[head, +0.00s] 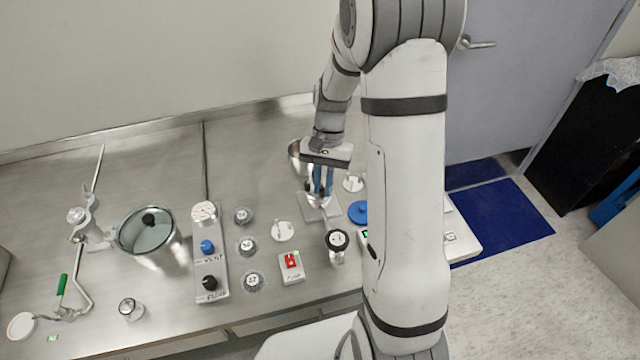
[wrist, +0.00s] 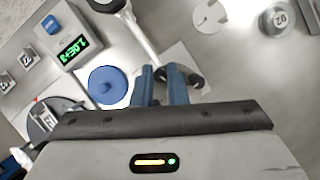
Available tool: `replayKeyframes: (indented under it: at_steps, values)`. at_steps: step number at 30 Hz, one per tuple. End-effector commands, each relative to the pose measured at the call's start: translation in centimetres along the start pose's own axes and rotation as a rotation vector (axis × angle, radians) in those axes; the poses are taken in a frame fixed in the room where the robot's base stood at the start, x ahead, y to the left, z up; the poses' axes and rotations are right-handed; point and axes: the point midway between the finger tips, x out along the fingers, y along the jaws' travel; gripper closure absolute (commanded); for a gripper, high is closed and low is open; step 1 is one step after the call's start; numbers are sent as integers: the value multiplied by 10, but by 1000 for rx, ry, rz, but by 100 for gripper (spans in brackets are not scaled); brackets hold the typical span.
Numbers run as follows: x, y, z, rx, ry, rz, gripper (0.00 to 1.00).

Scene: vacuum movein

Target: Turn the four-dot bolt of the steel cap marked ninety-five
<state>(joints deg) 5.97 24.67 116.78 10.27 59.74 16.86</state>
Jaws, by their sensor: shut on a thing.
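My gripper (head: 321,188) points down over a square grey plate (head: 329,211) on the steel bench. Its blue fingers are closed around a small metal part (head: 316,203) standing on that plate. In the wrist view the fingers (wrist: 161,74) come down beside a dark rounded piece (wrist: 190,75), and they hide most of what is between them. I cannot read a ninety-five mark or make out four dots on any bolt. Several small round caps with marked tops, such as one (head: 247,245) and a lower one (head: 254,281), stand left of the plate.
A blue round lid (head: 358,212) lies close right of the plate. A black-topped knob post (head: 337,241) and a red switch box (head: 291,267) stand in front. Left are a knob panel (head: 208,252), a glass-lidded pot (head: 146,232) and a clamp. The wrist view shows a green-lit display (wrist: 72,46).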

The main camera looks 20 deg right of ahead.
Motion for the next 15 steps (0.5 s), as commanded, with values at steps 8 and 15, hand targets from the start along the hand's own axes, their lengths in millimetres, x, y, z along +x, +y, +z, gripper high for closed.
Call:
replayKeyframes:
  at_steps: [8,15]
  values:
    - [1,1,0,120,0,-50,100]
    - [1,1,0,161,-2,-66,100]
